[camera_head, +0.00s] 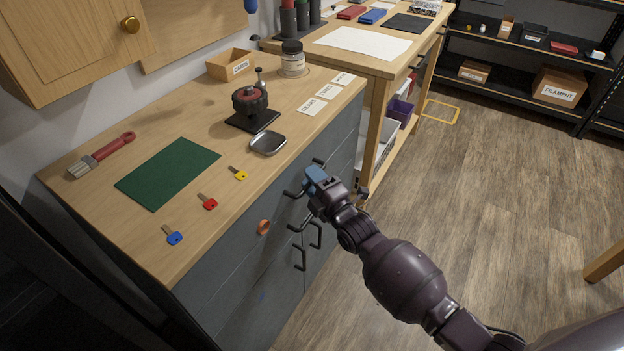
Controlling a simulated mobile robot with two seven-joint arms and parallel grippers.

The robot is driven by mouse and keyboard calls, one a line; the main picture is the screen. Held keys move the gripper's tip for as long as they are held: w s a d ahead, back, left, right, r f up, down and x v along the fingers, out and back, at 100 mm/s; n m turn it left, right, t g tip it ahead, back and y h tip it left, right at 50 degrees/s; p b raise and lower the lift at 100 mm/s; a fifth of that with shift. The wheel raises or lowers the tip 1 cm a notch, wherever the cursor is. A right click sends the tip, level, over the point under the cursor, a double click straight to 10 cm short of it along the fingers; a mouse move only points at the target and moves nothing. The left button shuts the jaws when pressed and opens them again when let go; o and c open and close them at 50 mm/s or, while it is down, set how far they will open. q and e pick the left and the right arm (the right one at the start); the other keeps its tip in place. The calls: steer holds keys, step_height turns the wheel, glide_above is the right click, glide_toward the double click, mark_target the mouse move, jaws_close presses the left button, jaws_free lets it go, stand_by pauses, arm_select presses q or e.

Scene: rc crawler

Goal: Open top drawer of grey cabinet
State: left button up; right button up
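The grey cabinet (243,247) stands at the left under a wooden top, its drawer fronts facing right. Several dark bar handles stick out from the fronts. The top drawer front (275,207) looks flush with the cabinet. A round orange part (263,227) sits on the front, left of the handles. My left gripper is not in view.
On the top lie blue (172,236), red (208,202) and yellow (238,173) keys, a green mat (168,172), a metal dish (268,143) and a brush (101,156). A wooden workbench (372,62) stands behind. The floor (500,190) to the right is mostly clear.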

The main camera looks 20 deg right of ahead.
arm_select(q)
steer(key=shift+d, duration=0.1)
arm_select(e)
steer(key=shift+c, duration=0.2)
jaws_close()
arm_select(q)
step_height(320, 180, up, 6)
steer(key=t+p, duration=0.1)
steer(key=p, duration=0.5)
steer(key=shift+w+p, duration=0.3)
steer(key=shift+p, duration=0.05)
arm_select(e)
steer(key=s+d, duration=0.9)
steer(key=s, duration=0.3)
steer(key=s+d, duration=0.9)
steer(key=s, duration=0.3)
steer(key=shift+d, duration=0.4)
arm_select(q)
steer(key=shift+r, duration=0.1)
arm_select(e)
steer(key=shift+s, duration=0.1)
